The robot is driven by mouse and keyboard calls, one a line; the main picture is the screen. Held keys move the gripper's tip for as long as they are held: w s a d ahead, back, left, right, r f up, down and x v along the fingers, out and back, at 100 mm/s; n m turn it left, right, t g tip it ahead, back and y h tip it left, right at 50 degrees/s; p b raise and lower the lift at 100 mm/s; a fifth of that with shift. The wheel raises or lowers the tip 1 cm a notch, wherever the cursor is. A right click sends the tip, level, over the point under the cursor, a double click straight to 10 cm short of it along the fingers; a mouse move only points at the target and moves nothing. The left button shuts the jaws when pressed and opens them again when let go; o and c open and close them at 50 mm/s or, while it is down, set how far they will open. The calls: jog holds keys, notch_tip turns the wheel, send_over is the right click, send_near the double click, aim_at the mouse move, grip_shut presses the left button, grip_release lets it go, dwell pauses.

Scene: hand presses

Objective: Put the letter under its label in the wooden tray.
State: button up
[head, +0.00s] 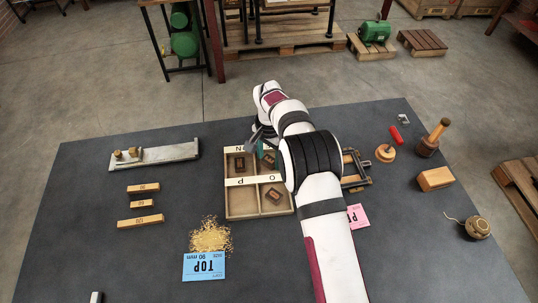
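The wooden tray (228,192) stands near the middle of the dark table, with pale label strips across it. The nearer strip (254,181) reads O and P, upside down to me. The farther strip is partly covered by my arm; an N shows on it. Small dark brown letter blocks lie in the tray: one at far left (239,163), one at far right (269,159) and one at near right (274,195). The near left compartment looks empty. My gripper (262,146) is over the far edge of the tray. Its fingers are too small and covered to read, and no held letter is clear.
A metal composing stick (170,153) and several wooden pieces (141,203) lie left. Yellow shavings (210,235) and a blue card (204,267) are in front. A pink card (357,215), mallet (430,142), wooden block (434,179) and twine ball (478,228) are right.

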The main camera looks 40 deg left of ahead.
aim_at(269, 159)
jog(key=shift+o, duration=0.4)
jog(key=shift+r, duration=0.1)
notch_tip(269, 159, up, 12)
jog(key=s+d+r+m, duration=0.1)
jog(key=d+r, duration=0.4)
jog(key=d, duration=0.5)
jog(key=s+d+r+m, duration=0.1)
jog(key=d+r, duration=0.5)
jog(key=d, duration=0.3)
jog(key=s+d+r+m+y, duration=0.1)
jog(key=s+d+m, duration=0.1)
jog(key=s+d, duration=1.05)
jog(key=s+d+f, duration=0.2)
jog(key=s, duration=0.3)
jog(key=s+d+f+m, duration=0.1)
jog(key=s+d+f, duration=0.1)
jog(key=s, duration=0.3)
jog(key=shift+y, duration=0.4)
